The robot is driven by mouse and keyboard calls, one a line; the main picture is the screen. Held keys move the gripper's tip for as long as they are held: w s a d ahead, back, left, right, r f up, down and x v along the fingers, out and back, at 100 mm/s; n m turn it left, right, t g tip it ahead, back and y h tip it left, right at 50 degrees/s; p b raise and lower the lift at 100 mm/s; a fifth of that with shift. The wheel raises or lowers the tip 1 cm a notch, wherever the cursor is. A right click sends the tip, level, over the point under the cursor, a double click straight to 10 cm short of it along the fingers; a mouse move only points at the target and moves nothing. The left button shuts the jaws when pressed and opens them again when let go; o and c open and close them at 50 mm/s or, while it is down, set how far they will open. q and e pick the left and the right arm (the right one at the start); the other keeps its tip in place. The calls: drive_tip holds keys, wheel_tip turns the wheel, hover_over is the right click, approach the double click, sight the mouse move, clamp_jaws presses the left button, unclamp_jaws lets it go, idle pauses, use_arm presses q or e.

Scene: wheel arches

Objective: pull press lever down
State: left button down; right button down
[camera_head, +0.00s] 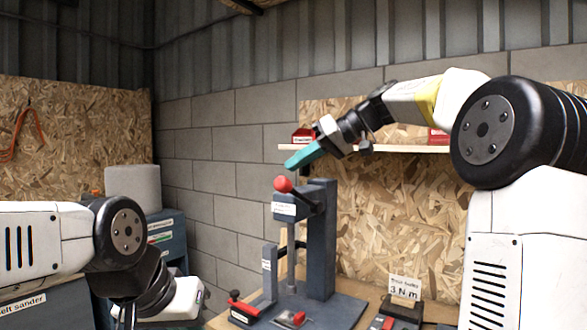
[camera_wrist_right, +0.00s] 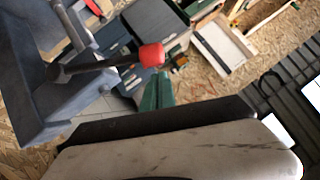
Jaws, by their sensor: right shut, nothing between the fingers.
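The grey press (camera_head: 320,240) stands on its base plate on the bench. Its lever is a dark rod ending in a red knob (camera_head: 283,184), at the upper left of the press head. In the right wrist view the red knob (camera_wrist_right: 151,54) and its dark rod (camera_wrist_right: 92,67) show left of and above the fingertips. My right gripper (camera_head: 293,163) has teal fingers, which are shut and empty. It is just above the knob in the head view, apparently apart from it. Its fingers also show in the right wrist view (camera_wrist_right: 158,90). My left arm is at lower left; its fingers are not visible.
A wooden shelf (camera_head: 390,149) with red items is behind my right arm. A small sign (camera_head: 404,287) stands on a dark device to the right of the press. A grey cylinder (camera_head: 133,186) stands on the cabinet at left.

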drive_tip(key=shift+s+a+f, duration=0.15)
drive_tip(key=shift+a+f, duration=0.15)
drive_tip(key=shift+f, duration=0.4)
